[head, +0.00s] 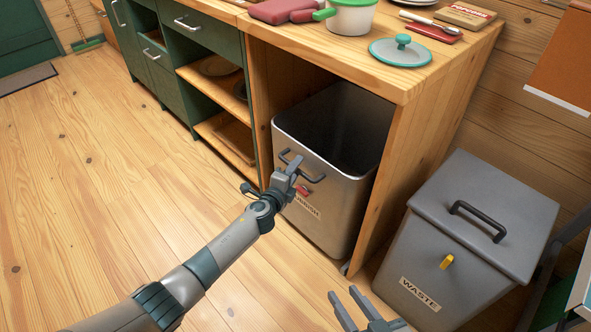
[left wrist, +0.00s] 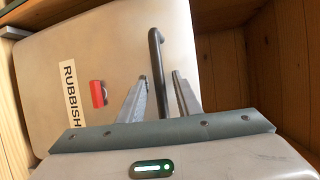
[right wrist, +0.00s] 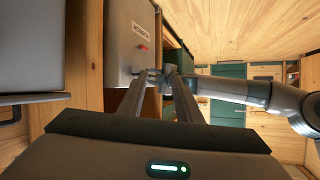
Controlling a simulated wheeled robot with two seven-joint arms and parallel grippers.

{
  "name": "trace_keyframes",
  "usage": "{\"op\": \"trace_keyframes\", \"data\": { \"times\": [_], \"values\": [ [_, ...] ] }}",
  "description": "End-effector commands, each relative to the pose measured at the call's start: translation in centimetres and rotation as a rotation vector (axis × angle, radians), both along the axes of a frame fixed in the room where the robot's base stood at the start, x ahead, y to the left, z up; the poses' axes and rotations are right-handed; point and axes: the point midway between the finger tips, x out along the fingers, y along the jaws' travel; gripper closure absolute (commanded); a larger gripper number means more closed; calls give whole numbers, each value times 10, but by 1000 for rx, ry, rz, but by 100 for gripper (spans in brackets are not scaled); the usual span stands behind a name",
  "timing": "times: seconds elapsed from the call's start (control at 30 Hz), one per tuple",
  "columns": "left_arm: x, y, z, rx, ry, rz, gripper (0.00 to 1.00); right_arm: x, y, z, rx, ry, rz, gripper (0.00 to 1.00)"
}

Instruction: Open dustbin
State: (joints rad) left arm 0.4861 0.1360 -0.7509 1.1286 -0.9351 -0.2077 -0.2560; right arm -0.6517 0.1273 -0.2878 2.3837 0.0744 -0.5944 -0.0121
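A metal rubbish bin (head: 345,205) with an open top and dark inside stands in the alcove under the counter. It has a dark bar handle (left wrist: 157,75) and a red tab (left wrist: 97,94) on its front. My left gripper (head: 292,175) is at this handle; in the left wrist view its fingers are apart, one on each side of the bar. A grey waste bin (head: 430,250) with a yellow tab (head: 446,262) stands at right; its lid (head: 485,210), with a dark handle, is down. My right gripper (head: 350,305) is open and empty in front of the bins, low in the head view.
The wooden counter (head: 400,85) above holds a pot (head: 350,18), a teal lid (head: 400,50) and red items. Green drawers and open shelves (head: 215,95) are to the left. The wooden floor (head: 90,180) at left is clear. A wall is behind the waste bin.

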Motion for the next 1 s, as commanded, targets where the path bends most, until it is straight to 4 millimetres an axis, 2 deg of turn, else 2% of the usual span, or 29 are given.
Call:
{"op": "trace_keyframes", "data": {
  "times": [0.2, 0.23, 0.33, 0.37, 0.77, 1.0],
  "values": [
    [0, 0, 0, 0, 0, 0, 69, 0, 0, 0, -1, -1, 0, 69],
    [0, 0, 0, 0, 0, 0, 71, 0, 0, 0, -1, -1, 0, 69],
    [0, 0, 0, 0, 0, 0, 95, 0, 0, 0, -1, 0, 0, 69],
    [0, 0, 0, 0, 0, 0, 100, 0, 0, 0, -1, 0, 0, 69],
    [-5, 5, 0, 0, 2, 0, 100, -2, -1, -3, -7, 25, 2, 69],
    [-25, 25, 0, 1, 4, 1, 100, -19, -12, -25, -46, 179, 1, 69]
  ]
}}
